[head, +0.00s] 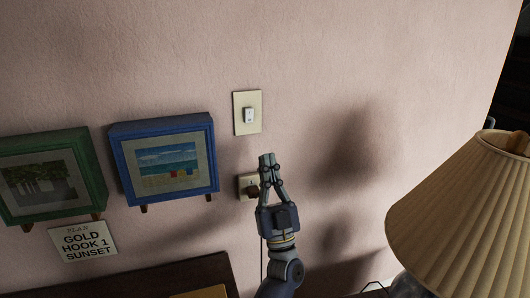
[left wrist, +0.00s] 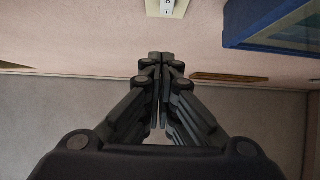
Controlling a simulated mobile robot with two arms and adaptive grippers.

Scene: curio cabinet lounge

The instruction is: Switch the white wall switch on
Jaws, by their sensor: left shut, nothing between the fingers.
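The white wall switch (head: 249,115) sits in a cream plate (head: 240,127) on the pink wall, in the upper middle of the head view. In the left wrist view the white switch (left wrist: 168,7) shows at the top edge, partly cut off. My left gripper (head: 267,157) is shut and empty, its fingertips pointing up a little below the switch plate and apart from it. In the left wrist view the left gripper's fingertips (left wrist: 161,56) are together, below the switch. My right gripper is not in view.
A cream outlet (head: 242,183) with a dark plug is behind my left gripper. A pleated lamp (head: 465,220) stands at right. Wall around the switch is clear.

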